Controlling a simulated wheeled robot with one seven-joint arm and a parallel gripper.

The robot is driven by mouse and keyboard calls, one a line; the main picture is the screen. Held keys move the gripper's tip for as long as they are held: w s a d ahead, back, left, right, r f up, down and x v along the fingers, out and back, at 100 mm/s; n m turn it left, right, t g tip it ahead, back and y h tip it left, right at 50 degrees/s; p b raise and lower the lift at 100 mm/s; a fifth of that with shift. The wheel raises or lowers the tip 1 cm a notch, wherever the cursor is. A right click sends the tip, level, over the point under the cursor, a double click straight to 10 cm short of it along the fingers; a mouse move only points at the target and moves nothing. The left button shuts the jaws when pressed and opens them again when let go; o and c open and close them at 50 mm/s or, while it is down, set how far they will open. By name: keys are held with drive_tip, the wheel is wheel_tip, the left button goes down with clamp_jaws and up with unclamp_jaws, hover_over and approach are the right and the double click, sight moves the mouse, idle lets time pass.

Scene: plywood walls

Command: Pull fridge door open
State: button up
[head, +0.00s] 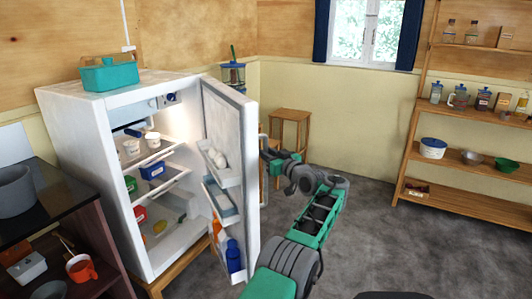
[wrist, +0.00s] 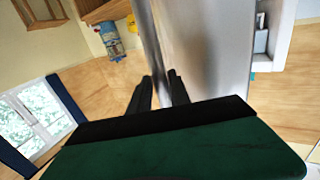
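The white fridge (head: 85,140) stands at the left with its door (head: 232,130) swung wide open, showing the lit inside and the door shelves. My gripper (wrist: 160,75) is close to the door's free edge, on the outer side; the head view shows my arm just right of that edge. In the wrist view the two dark fingers are apart, pointing at the door (wrist: 205,50), with a narrow gap and no handle visible between them. Whether a finger touches the door I cannot tell.
A teal basket (head: 110,75) sits on the fridge. A wooden stool (head: 290,130) stands behind the door. A dark counter (head: 40,215) is left of the fridge. A wooden shelf (head: 470,195) is at the right. The floor (head: 370,220) between is clear.

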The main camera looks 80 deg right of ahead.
drive_tip(key=shift+o, duration=0.2)
drive_tip(key=shift+w+r, duration=0.1)
drive_tip(key=shift+w, duration=0.1)
drive_tip(key=b+v, duration=0.1)
drive_tip(key=v, duration=0.7)
drive_tip(key=shift+c, duration=0.5)
